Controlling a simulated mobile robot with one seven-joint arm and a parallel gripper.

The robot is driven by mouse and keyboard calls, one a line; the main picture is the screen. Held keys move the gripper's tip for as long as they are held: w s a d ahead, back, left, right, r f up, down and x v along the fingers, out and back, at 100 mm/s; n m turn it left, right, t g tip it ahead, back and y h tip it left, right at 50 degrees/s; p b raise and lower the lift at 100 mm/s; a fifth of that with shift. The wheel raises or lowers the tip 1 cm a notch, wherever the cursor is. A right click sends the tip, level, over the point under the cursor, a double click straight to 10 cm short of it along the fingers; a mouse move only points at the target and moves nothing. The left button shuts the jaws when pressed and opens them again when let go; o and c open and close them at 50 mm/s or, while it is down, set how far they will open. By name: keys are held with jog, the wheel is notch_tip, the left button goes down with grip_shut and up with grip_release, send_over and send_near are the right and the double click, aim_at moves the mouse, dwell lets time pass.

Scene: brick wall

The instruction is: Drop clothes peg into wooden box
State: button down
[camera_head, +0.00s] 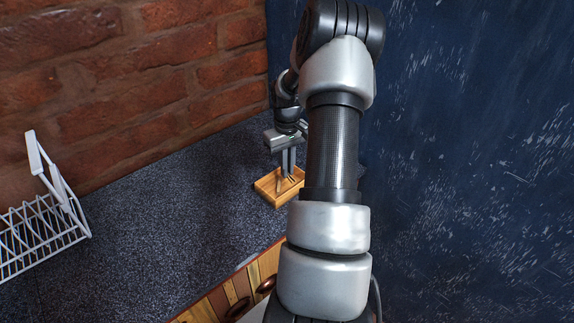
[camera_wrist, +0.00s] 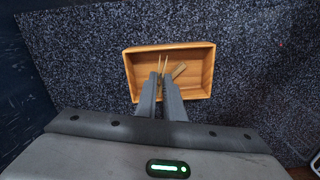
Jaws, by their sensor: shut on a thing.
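The wooden box (camera_head: 267,197) is a shallow, open tray on the dark speckled counter, partly hidden by my arm in the head view. Two thin, pale prongs of the peg stick out past the fingertips. I cannot tell whether the peg touches the box floor. In the head view my gripper (camera_head: 288,174) is above or inside the box opening.
A short wooden piece (camera_wrist: 180,70) shows inside the box beside the peg. A white wire rack (camera_head: 40,235) stands at the left. A brick wall (camera_head: 130,80) is behind and a dark blue wall (camera_head: 470,160) is at the right. The counter left of the box is clear.

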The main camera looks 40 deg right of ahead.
jog(key=c, duration=1.8)
grip_release()
notch_tip(320, 180, up, 17)
jog(key=shift+r, duration=0.2)
